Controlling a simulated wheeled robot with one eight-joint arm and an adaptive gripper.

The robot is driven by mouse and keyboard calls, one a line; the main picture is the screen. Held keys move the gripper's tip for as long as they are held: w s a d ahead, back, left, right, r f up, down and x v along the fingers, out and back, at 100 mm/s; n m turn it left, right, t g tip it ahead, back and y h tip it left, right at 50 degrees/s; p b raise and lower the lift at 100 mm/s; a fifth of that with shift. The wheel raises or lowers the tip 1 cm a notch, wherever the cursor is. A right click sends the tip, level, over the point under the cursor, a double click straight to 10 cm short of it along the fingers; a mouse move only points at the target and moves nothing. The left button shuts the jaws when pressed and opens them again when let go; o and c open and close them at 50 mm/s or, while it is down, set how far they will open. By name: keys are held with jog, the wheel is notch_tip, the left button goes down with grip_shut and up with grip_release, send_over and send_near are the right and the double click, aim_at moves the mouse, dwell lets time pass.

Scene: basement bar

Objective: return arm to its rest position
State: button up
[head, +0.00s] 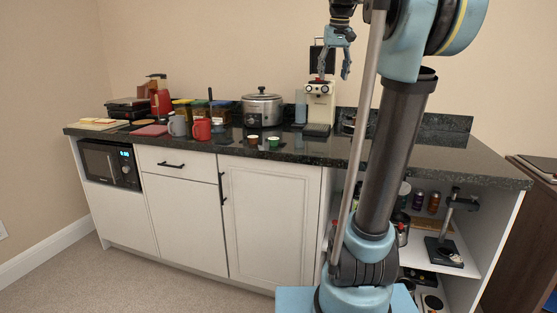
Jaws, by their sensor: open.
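My gripper (335,67) hangs in the air at the top of the head view, with its fingers pointing down and apart. Nothing shows between its fingers. It is in front of the upper part of a white coffee machine (319,103) in the picture and hides some of it. My arm rises right of centre, its blue and dark links in front of the counter's right part. Part of the arm runs out of the top of the picture.
A dark stone counter (340,147) carries red (201,130) and grey (177,126) mugs, two small cups, a steel cooker (262,108), jars and a red kettle (161,103). White cabinets and open shelves stand below. A brown wooden cabinet (525,240) is at right. Carpet at front left is clear.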

jog(key=s+f, duration=1)
jog(key=f, duration=0.4)
jog(key=s+f, duration=1)
jog(key=f, duration=0.5)
jog(key=s+f, duration=1)
jog(key=f, duration=0.5)
jog(key=shift+s+a+g, duration=0.15)
jog(key=shift+s+g, duration=0.2)
jog(key=shift+g, duration=0.05)
jog(key=shift+w+f, duration=0.2)
jog(key=shift+w, duration=0.3)
